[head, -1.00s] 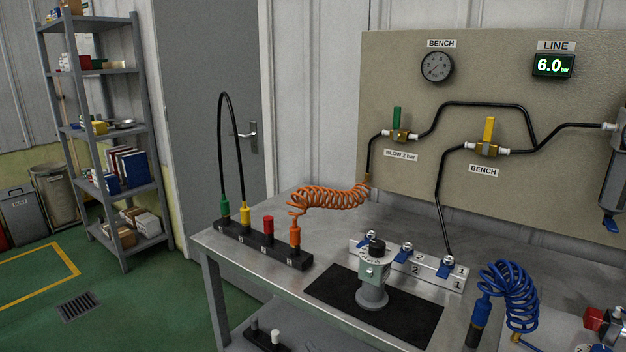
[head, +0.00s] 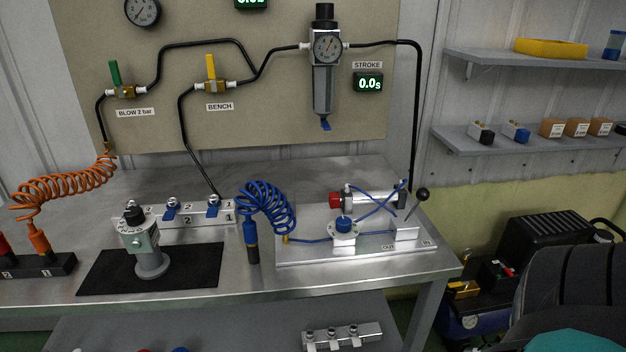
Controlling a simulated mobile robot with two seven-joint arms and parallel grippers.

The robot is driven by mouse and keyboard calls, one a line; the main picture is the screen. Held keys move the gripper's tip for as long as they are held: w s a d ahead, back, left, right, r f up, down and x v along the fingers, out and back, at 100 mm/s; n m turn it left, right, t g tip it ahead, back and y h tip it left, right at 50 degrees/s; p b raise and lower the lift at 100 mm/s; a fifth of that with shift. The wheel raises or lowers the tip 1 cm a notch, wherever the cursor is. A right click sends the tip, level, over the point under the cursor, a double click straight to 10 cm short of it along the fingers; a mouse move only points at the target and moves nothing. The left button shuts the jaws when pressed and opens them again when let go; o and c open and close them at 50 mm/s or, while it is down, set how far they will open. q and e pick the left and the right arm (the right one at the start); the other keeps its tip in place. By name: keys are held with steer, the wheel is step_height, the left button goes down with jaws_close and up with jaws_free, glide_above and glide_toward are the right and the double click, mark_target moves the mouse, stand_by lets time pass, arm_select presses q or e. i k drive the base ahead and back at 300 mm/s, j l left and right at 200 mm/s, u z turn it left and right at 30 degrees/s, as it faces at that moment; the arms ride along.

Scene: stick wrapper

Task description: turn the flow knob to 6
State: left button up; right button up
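A blue round knob (head: 344,223) sits on a dial plate on a white block, on the pale board (head: 300,252) at the right of the bench. Its scale marks are too small to read. Another knob, black (head: 134,214), tops the grey-green device (head: 141,241) standing upright on the black mat (head: 195,272); its marks are also unreadable. No label shows which one is the flow knob. Neither of my grippers is in view.
A cylinder (head: 372,200) with a red end and a black ball lever (head: 422,194) stand close to the blue knob. A coiled blue hose (head: 266,208) lies left of it. The STROKE display (head: 368,83) reads 0.0s. The bench (head: 330,280) front edge is clear.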

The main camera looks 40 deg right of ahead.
mark_target(343, 224)
steer(key=z, duration=1.55)
